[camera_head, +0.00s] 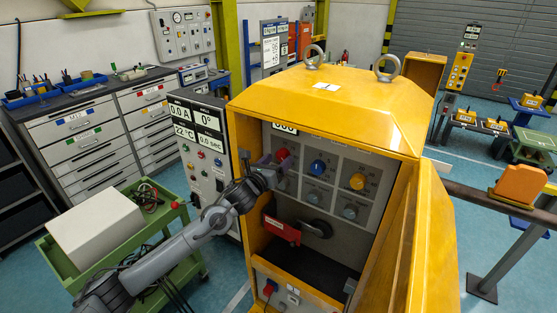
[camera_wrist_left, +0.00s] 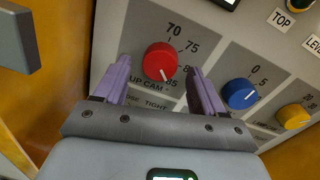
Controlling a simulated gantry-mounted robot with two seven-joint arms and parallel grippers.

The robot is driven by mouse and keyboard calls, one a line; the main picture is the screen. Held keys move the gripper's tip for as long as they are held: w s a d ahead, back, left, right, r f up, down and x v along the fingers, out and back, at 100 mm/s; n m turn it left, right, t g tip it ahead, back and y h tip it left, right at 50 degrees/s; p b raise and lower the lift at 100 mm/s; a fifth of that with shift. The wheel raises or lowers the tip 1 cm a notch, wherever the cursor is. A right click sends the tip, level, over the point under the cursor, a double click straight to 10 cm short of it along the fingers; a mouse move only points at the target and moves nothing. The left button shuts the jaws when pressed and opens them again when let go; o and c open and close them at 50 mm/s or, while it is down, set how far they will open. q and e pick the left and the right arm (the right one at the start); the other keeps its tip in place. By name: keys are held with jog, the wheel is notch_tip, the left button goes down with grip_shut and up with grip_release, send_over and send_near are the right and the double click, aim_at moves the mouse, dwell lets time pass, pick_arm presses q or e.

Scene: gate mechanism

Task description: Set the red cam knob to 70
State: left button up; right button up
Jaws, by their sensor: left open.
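The red cam knob (camera_wrist_left: 160,61) sits on the grey panel of the yellow gate cabinet, and in the head view (camera_head: 283,155) it is partly hidden by my gripper. Its scale reads 70, 75, a partly hidden number and 85. The white mark on the knob points down and slightly right, on the 85 side, away from 70. My left gripper (camera_head: 272,164) is open in front of the panel. In the left wrist view its two purple fingers (camera_wrist_left: 158,78) stand on either side of the red knob with gaps visible; I cannot tell how deep they reach. My right gripper is not in view.
A blue knob (camera_wrist_left: 239,93) and a yellow knob (camera_wrist_left: 293,117) sit to the right on the same panel. The cabinet's open yellow door (camera_head: 432,240) stands at the right. A red-handled lever (camera_head: 282,230) is below the knobs. A green cart (camera_head: 120,245) stands left.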

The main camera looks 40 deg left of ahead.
pick_arm(q)
jog(key=shift+w, duration=0.6)
jog(key=c, duration=1.1)
jog(key=shift+o, duration=0.2)
